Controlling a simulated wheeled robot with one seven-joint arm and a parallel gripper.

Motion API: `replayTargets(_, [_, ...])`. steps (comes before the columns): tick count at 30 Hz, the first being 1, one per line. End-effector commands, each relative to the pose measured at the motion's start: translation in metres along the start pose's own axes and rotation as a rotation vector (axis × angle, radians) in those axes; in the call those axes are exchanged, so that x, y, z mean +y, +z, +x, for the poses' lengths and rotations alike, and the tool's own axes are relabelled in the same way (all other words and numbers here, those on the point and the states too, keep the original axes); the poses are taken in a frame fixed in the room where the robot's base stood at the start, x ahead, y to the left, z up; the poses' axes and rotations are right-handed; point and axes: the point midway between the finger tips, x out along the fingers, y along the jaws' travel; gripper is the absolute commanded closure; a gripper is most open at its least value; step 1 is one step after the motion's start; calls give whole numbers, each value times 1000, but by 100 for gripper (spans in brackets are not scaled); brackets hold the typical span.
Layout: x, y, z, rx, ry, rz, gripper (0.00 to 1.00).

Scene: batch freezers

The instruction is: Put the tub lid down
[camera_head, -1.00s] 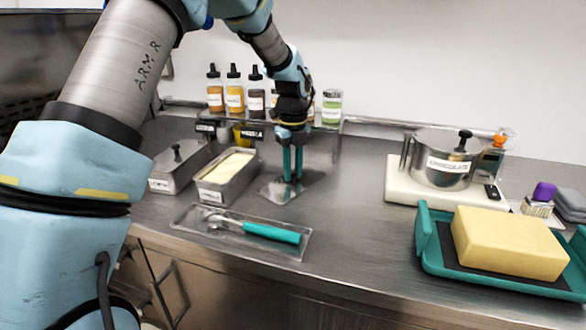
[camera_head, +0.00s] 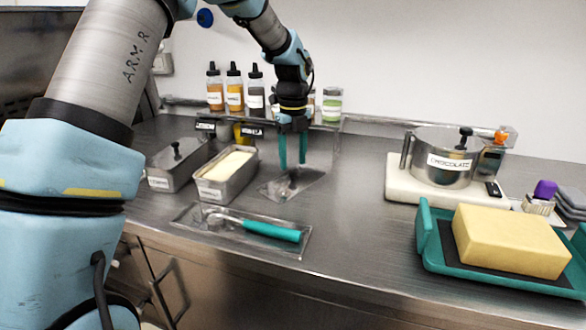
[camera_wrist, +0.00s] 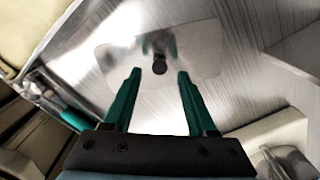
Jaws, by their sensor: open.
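The tub lid (camera_head: 306,182) is a flat shiny metal plate lying on the steel counter, right of the open tub. In the wrist view the lid (camera_wrist: 205,47) is a pale rounded rectangle with a black knob (camera_wrist: 160,68) near its middle. My gripper (camera_head: 293,165) is open and empty above the lid, pointing down. In the wrist view its teal fingers (camera_wrist: 159,75) are spread to either side of the knob, apart from it. In the head view the knob is hard to make out.
An open metal tub (camera_head: 212,190) with pale contents and a lidded tub (camera_head: 160,177) stand to the left. A tray (camera_head: 296,252) with a teal-handled scoop lies in front. Bottles (camera_head: 235,98) line the back. The counter to the right is clear up to the chocolate pot (camera_head: 440,172).

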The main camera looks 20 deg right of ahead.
Motion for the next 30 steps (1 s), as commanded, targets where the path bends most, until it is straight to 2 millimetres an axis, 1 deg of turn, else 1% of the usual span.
replayTargets(3, [-1,1,-26,-4,-5,-1,43])
replayTargets(6, [-1,1,-47,-3,-4,0,43])
replayTargets(9, [0,1,-65,-2,-2,-1,43])
replayTargets(13, [-1,0,-81,-1,-2,0,43])
replayTargets(18, [0,0,-90,1,1,0,43])
replayTargets(30, [0,0,-90,0,1,0,43])
